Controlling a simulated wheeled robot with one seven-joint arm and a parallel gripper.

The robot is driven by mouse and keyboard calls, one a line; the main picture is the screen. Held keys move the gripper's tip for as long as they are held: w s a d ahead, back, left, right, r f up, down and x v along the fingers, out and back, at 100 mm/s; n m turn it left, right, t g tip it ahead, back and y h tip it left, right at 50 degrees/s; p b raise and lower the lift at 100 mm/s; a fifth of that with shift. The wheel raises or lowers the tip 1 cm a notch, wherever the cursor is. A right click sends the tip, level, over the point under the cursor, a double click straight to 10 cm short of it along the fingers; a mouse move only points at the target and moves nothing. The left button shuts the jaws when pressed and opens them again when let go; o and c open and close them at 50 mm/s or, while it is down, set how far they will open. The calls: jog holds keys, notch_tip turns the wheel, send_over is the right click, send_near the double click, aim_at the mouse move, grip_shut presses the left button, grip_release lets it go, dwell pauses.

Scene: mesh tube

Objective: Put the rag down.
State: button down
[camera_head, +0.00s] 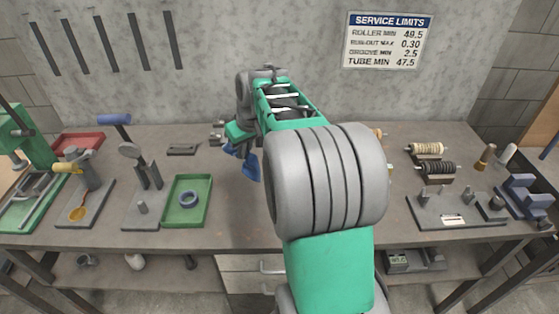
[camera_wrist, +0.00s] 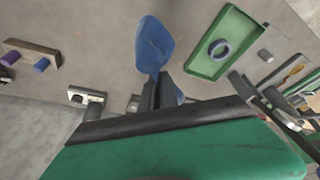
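The blue rag (camera_wrist: 153,44) is at the tips of my gripper (camera_wrist: 158,82) in the wrist view, with another bit of blue behind the fingers. The two dark fingers are close together on it. In the head view the rag (camera_head: 251,167) hangs below the gripper's end, over the middle-left of the workbench (camera_head: 235,220), and appears clear of the top. My arm hides part of the gripper and the bench behind it.
A green tray (camera_head: 206,212) with a grey ring (camera_head: 188,199) lies just left of the rag. Tool stands and a red tray (camera_head: 90,138) are farther left. Rollers (camera_head: 438,167) and a grey fixture plate (camera_head: 440,219) stand at right. Bench front below the rag looks bare.

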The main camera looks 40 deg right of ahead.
jog(key=w+d+f+p, duration=0.1)
jog(key=w+d+f, duration=0.2)
jog(key=d, duration=0.6)
jog(key=w+d+f+p, duration=0.2)
jog(key=w+d+f, duration=0.1)
jog(key=d, duration=0.6)
jog(key=shift+d+f, duration=0.3)
jog(key=shift+d, duration=0.1)
jog(key=shift+w, duration=0.1)
jog(key=w+a+f+m+g+h, duration=0.1)
jog(key=w+a+m+g+h, duration=0.15)
jog(key=w+a+m, duration=0.45)
jog(key=s+d+f+m, duration=0.1)
jog(key=f, duration=0.1)
jog(key=s+d+f+m, duration=0.1)
jog(key=f, duration=0.1)
jog(key=d+f+m+h, duration=0.1)
jog(key=d+f+m, duration=0.1)
jog(key=shift+s+d+f+t, duration=0.1)
jog(key=shift+s+f+t, duration=0.05)
jog(key=shift+s+t, duration=0.25)
jog(key=s+d, duration=0.1)
jog(key=s, duration=0.1)
jog(key=s+d+f, duration=0.1)
jog(key=s, duration=0.2)
jog(key=s+d+f, duration=0.1)
jog(key=s, duration=0.1)
jog(key=shift+s+d, duration=0.25)
jog(key=shift+d, duration=0.1)
